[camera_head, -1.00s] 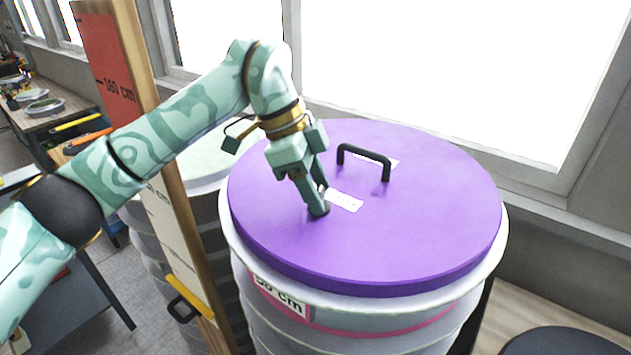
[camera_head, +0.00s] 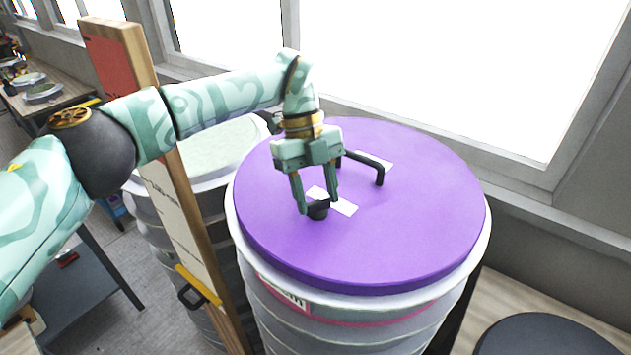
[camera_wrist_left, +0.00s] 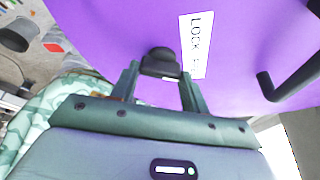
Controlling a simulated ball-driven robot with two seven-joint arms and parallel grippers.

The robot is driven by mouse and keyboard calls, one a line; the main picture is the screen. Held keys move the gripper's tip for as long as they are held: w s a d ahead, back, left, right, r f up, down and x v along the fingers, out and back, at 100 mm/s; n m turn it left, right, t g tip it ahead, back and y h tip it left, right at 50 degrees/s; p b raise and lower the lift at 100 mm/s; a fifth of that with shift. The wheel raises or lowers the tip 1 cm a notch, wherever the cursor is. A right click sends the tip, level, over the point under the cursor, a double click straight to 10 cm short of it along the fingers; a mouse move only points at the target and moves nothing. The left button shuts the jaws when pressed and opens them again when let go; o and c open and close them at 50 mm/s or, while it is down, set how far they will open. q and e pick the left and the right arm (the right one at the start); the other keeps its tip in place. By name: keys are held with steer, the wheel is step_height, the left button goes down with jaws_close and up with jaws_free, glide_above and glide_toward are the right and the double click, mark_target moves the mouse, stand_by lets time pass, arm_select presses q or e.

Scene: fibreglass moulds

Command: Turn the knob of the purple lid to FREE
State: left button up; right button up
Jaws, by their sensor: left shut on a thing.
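The purple lid (camera_head: 420,215) lies on a round white-rimmed drum. Its small black knob (camera_head: 318,209) stands near the lid's left part, beside a white label (camera_head: 343,206). My left gripper (camera_head: 318,207) is shut on the knob from above, with a finger on either side. In the left wrist view the knob (camera_wrist_left: 160,63) sits between the two fingertips. I cannot read "FREE" anywhere. My right gripper does not show.
A black bar handle (camera_head: 366,164) rises from the lid just right of the gripper, with another white label behind it. A window is behind.

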arm_select(q)
steer(key=shift+d+m+y+p, duration=0.1)
steer(key=shift+m+y+p, duration=0.35)
steer(key=shift+m, duration=0.75)
steer(key=shift+g, duration=0.3)
steer(key=o, duration=1)
steer(key=b+v, duration=0.1)
steer(key=v, duration=0.1)
steer(key=shift+w+r, duration=0.2)
steer(key=shift+r, duration=0.1)
steer(key=v, duration=0.4)
steer(key=shift+r+p, duration=0.4)
steer(key=shift+r, duration=0.05)
